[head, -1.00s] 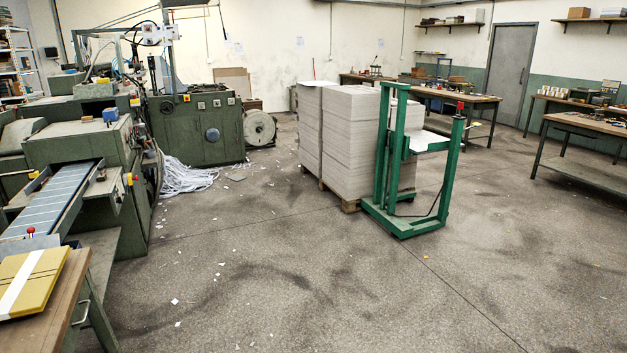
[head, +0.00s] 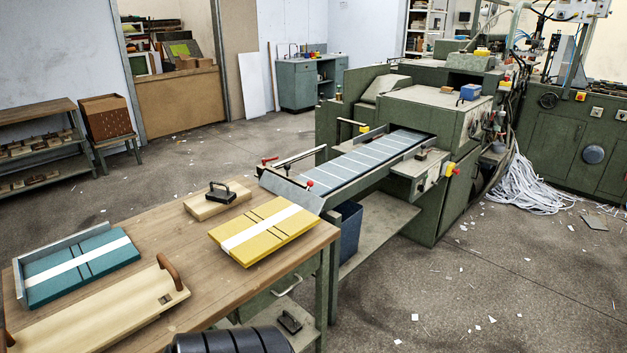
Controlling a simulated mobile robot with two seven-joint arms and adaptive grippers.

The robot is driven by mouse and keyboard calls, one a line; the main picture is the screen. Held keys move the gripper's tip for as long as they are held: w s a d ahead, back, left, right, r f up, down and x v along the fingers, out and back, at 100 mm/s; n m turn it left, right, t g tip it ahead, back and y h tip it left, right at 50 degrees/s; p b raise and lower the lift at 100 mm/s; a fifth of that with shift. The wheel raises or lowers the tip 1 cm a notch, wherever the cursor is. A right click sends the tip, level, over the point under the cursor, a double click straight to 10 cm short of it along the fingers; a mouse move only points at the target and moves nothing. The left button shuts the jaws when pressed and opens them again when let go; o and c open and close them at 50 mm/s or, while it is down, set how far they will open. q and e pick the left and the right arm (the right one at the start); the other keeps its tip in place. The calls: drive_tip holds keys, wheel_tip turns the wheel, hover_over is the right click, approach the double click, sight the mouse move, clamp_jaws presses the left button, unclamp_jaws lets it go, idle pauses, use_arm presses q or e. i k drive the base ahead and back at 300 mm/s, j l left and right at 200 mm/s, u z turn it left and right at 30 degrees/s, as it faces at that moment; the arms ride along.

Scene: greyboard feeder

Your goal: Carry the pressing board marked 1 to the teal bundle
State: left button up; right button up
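The teal bundle (head: 103,276) lies at the left of the wooden table, with a white band across it and metal edging along its back and left sides. A long pale wooden board (head: 90,318) with brown handles at its ends lies in front of it, apart from the bundle. It bears a small dark patch near its right end; I cannot read a number. A smaller wooden block (head: 204,208) with a black handle lies behind, between the teal and yellow bundles. Which board is marked 1 I cannot tell.
A yellow bundle (head: 281,238) with a white band lies at the table's right end. The wooden table (head: 165,240) adjoins a green machine with a slatted conveyor (head: 360,163). Paper strips (head: 520,180) litter the floor at right. A shelf (head: 40,145) stands far left.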

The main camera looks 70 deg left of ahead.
sight(64, 270)
drive_tip(key=i+z, duration=0.1)
drive_tip(key=z, duration=0.75)
drive_tip(key=i+j+z, duration=0.1)
drive_tip(key=z, duration=0.35)
drive_tip(key=j+z, duration=0.1)
drive_tip(key=z, duration=4.3)
drive_tip(key=k+j, duration=0.05)
drive_tip(key=j, duration=0.05)
